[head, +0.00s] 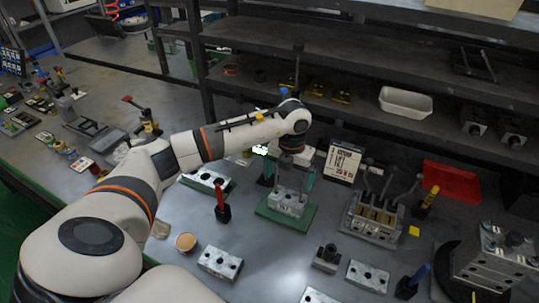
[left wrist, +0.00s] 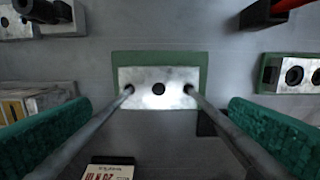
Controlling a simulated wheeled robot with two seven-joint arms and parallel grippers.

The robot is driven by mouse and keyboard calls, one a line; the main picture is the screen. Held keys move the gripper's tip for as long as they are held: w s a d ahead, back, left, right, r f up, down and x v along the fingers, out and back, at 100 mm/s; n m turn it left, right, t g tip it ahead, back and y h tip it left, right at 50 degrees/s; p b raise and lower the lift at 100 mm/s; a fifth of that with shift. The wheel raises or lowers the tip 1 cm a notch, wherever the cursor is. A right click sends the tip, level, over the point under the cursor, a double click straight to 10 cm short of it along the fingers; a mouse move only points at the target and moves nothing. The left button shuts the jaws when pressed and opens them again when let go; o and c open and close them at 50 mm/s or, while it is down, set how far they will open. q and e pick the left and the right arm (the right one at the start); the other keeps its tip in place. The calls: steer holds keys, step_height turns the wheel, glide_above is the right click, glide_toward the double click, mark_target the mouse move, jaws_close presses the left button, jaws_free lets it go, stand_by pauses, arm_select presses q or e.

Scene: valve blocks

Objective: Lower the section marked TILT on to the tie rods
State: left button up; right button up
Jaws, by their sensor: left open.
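My left gripper (head: 289,177) points down over a pale metal block (head: 287,201) on a green pad (head: 262,209). Its green-padded fingers are apart, with nothing held between them. In the left wrist view, the open fingers (left wrist: 158,125) flank two tie rods (left wrist: 105,112) that rise from the block (left wrist: 158,76) on its green pad (left wrist: 117,62). The rods stand inside the open jaw; I see no contact with the pads. The block has a dark central hole. I cannot read the word TILT on any section. My right gripper is not in view.
Loose metal blocks lie in front (head: 220,262) and at right (head: 367,276). A lever valve bank (head: 372,218) and a printed card (head: 344,160) stand right of the pad. A red-handled tool (head: 221,203) stands close at left. A red bin (head: 452,181) is farther right.

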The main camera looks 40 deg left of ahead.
arm_select(q)
step_height(320, 180, up, 16)
steer(key=p, duration=1.2)
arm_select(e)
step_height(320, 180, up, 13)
arm_select(q)
steer(key=s+d+f+n+b, duration=0.6)
steer(key=s+n+b, duration=0.1)
steer(key=n, duration=0.9)
steer(key=s+d+f+n+b, duration=0.6)
steer(key=s+d+n+b, duration=0.1)
steer(key=n, duration=1)
steer(key=shift+s+d+f+b, duration=0.2)
steer(key=shift+s+f+b, duration=0.15)
steer(key=shift+b, duration=0.4)
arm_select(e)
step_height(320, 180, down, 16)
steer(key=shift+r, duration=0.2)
